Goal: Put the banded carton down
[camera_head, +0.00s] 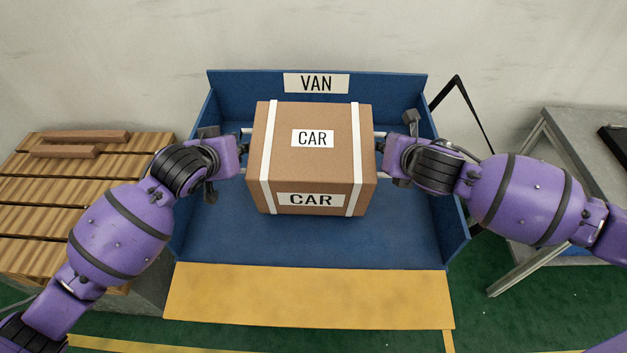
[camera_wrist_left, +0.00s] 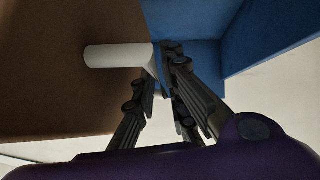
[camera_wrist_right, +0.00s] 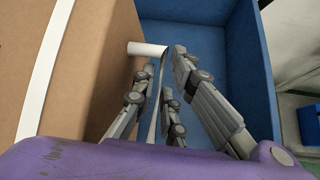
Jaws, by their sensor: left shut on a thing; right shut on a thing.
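The banded carton (camera_head: 312,170) is a brown box with two white bands and two labels reading CAR. It is level and above or inside a blue open-front bay (camera_head: 315,245) whose back label (camera_head: 316,83) reads VAN. Whether its bottom touches the bay floor I cannot tell. My left gripper (camera_head: 243,152) and right gripper (camera_head: 382,155) are at its opposite sides. Each is shut on a pale handle that sticks out of the carton's side; the left handle (camera_wrist_left: 115,56) and right handle (camera_wrist_right: 147,49) show in the wrist views. The carton's underside is hidden.
The bay has side walls (camera_head: 455,225) and a back wall; a yellow strip (camera_head: 310,295) lies along its open front. A slatted wooden table (camera_head: 60,205) with wooden blocks (camera_head: 80,140) stands left. A grey metal table (camera_head: 580,130) stands right. Blue floor in front of the carton is bare.

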